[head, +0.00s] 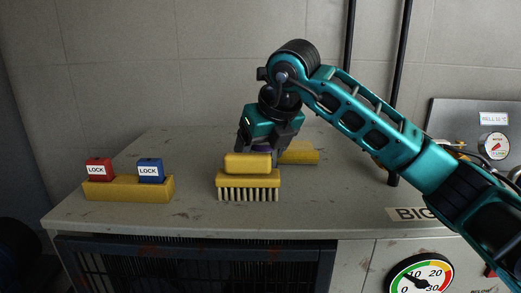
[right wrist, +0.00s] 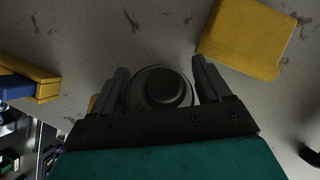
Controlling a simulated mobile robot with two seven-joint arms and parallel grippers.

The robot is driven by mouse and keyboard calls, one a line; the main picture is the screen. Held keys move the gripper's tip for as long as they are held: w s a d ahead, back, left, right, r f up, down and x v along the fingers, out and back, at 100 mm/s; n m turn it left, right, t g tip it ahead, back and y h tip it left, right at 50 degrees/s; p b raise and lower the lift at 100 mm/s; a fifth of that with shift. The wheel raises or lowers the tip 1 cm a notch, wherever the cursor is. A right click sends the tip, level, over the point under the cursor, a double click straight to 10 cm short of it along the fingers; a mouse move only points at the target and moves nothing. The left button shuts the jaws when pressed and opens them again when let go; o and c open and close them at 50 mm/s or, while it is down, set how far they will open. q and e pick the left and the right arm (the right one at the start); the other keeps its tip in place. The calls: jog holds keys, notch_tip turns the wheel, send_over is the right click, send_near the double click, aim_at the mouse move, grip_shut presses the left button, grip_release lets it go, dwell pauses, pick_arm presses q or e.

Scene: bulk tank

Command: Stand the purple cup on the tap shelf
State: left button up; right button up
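My right gripper (head: 268,145) points down over the grey bench top. In the right wrist view, a round dark shape, apparently the cup (right wrist: 162,90) seen from above, sits between the two fingers of the gripper (right wrist: 160,72). The fingers flank it closely; I cannot tell whether they press on it. My left gripper is not in view. I cannot make out the tap shelf in these views.
The yellow brush (head: 249,180) stands just in front of the gripper, and a yellow block (head: 299,153) lies behind it. A yellow holder (head: 128,189) carries red and blue locks on the left. Dark vertical pipes (head: 398,90) and a gauge panel (head: 458,118) are at right.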

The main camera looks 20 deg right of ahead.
jog(key=shift+o, duration=0.6)
jog(key=shift+r, duration=0.15)
